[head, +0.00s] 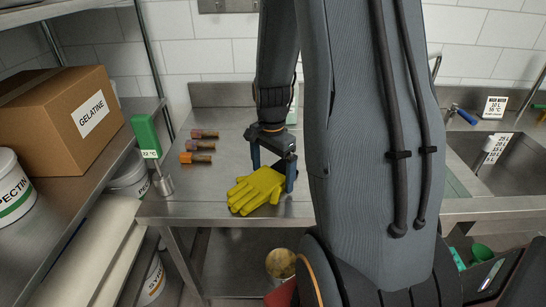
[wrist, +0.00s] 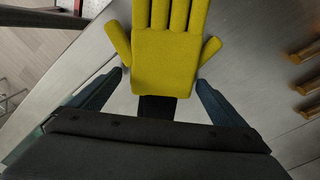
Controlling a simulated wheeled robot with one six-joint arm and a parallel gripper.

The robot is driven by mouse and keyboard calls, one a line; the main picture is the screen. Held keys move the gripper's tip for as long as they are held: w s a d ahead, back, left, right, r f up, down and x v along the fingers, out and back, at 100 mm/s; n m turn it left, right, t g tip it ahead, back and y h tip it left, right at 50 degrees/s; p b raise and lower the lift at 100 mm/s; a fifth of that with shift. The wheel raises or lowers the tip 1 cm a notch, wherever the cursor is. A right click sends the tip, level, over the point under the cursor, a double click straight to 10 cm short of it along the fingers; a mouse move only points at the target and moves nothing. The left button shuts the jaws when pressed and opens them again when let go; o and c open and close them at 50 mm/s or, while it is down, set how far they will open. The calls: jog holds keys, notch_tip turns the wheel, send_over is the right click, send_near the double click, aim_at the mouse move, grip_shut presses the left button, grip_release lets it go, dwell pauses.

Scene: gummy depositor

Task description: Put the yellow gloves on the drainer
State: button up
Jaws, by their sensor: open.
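The yellow gloves (head: 256,190) lie flat, one on top of the other as far as I can tell, near the front edge of the steel table (head: 222,153). In the wrist view the gloves (wrist: 168,62) fill the upper middle, fingers pointing away, a thumb out on each side. My gripper (head: 272,178) is open above the gloves' right part. In the wrist view its fingers (wrist: 158,82) stand on either side of the cuff end, apart from it. No drainer can be made out for certain; my arm hides the middle of the scene.
A sink (head: 515,165) is at the right. A bucket (head: 281,263) sits below the table.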

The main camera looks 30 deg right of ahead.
aim_at(271, 175)
notch_tip(271, 175, up, 11)
jog(key=b, duration=0.3)
jog(key=a+f+n, duration=0.1)
jog(key=a+n, duration=0.1)
jog(key=a, duration=0.1)
jog(key=s+a+f+n, duration=0.1)
jog(key=a+n, duration=0.1)
jog(key=s+a+f+n, duration=0.1)
jog(key=a+n, duration=0.2)
jog(key=shift+s+a+t, duration=0.1)
jog(key=shift+a+t, duration=0.2)
jog(key=shift+a, duration=0.05)
jog(key=s+a+f+n, duration=0.1)
jog(key=a+n, duration=0.1)
jog(key=n, duration=0.1)
jog(key=s+a+f+n, duration=0.1)
jog(key=s+a+n, duration=0.1)
jog(key=a+n, duration=0.1)
jog(key=s+a+f+n, duration=0.1)
jog(key=a+n, duration=0.1)
jog(key=shift+s+a+f+n+t, duration=0.1)
jog(key=shift+s+a+n+t, duration=0.2)
jog(key=shift+n+t, duration=0.1)
